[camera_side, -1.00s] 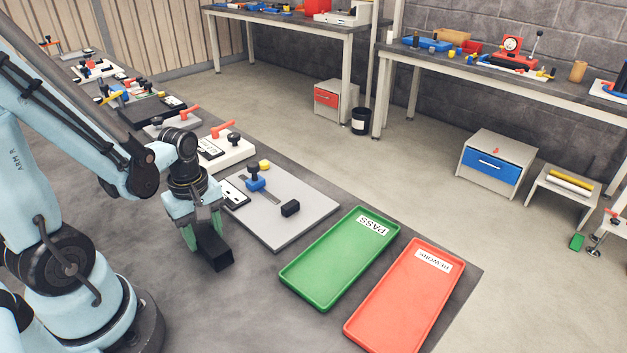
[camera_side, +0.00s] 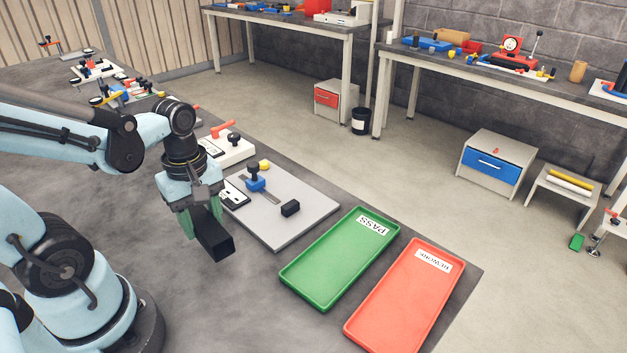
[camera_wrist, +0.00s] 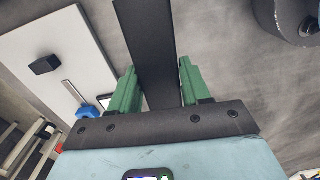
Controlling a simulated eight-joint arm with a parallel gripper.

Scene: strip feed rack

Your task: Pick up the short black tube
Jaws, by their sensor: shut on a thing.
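The short black tube (camera_side: 213,240) is a square-section piece held in my gripper (camera_side: 204,222). My gripper's green fingers are shut on its sides, and the tube points down and out toward the lower right in the side view. In the wrist view the tube (camera_wrist: 152,45) runs up between the two green fingers of my gripper (camera_wrist: 157,88), with its far end cut off by the top edge. In the side view the tube appears to be held above the dark tabletop, beside the grey board; the exact height is hard to tell.
The grey board (camera_side: 290,228) carries a blue slider with a black knob (camera_side: 255,180) and a small black block (camera_side: 290,208). A green PASS tray (camera_side: 335,265) and a red REWORK tray (camera_side: 405,300) lie to the right. The front tabletop is clear.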

